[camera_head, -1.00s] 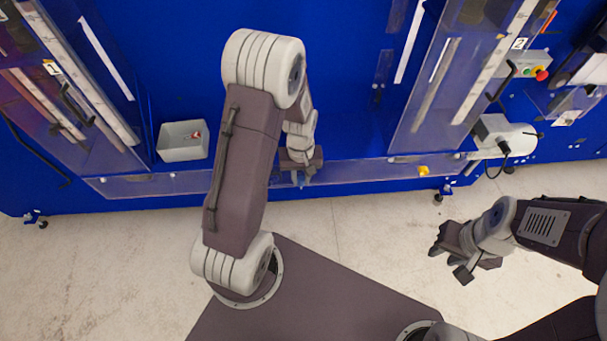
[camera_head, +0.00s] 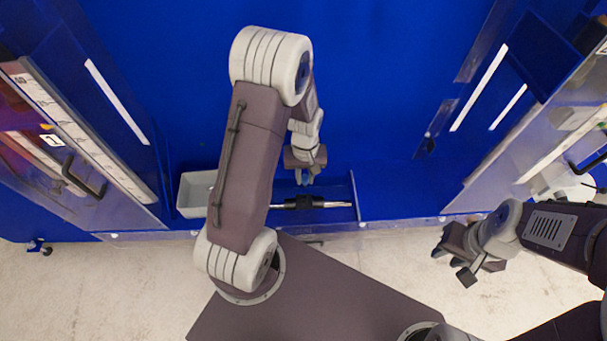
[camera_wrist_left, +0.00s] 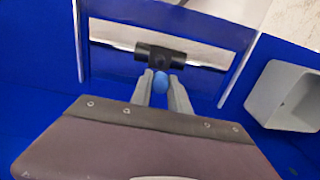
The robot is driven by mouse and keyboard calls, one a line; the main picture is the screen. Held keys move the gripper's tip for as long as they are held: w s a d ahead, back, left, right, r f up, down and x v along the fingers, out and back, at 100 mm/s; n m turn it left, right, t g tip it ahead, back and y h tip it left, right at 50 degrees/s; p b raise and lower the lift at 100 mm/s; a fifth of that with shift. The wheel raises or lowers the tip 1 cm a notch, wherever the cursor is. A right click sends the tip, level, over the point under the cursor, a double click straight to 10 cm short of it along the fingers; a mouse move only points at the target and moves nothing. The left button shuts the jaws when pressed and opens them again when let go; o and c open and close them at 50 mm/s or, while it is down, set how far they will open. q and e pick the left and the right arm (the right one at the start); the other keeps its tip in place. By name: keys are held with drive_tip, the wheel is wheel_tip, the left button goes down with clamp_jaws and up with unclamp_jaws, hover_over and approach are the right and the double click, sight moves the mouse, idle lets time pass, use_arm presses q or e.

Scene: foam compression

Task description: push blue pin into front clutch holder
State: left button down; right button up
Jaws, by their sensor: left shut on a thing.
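The blue pin (camera_wrist_left: 160,83) shows as a rounded blue end between the fingers of my left gripper (camera_wrist_left: 162,92) in the left wrist view. The gripper is shut on it. A black T-shaped part (camera_wrist_left: 152,53), which looks like the clutch holder, lies just beyond the pin there; I cannot tell whether they touch. In the head view this black part (camera_head: 303,203) sits on a shiny rod, just below my left gripper (camera_head: 305,180). The pin is hard to make out there. My right gripper (camera_head: 452,260) is open and empty, off to the right over the floor.
A grey bin (camera_head: 193,193) stands left of the black part, partly behind my left arm; it also shows in the left wrist view (camera_wrist_left: 285,97). Clear panels with white strips flank the blue bay on both sides. A low clear ledge runs along its front.

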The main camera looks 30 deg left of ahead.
sight(305, 187)
use_arm(q)
drive_tip(key=shift+f, duration=0.35)
drive_tip(key=f+b, duration=0.4)
drive_tip(key=shift+w+a, duration=0.25)
drive_tip(key=shift+a, duration=0.1)
drive_tip(key=shift+s+d+f+b, duration=0.15)
drive_tip(key=shift+d+f+b, duration=0.05)
drive_tip(key=shift+f+b, duration=0.4)
drive_tip(key=shift+f, duration=0.25)
drive_tip(key=shift+a, duration=0.15)
drive_tip(key=shift+f, duration=0.25)
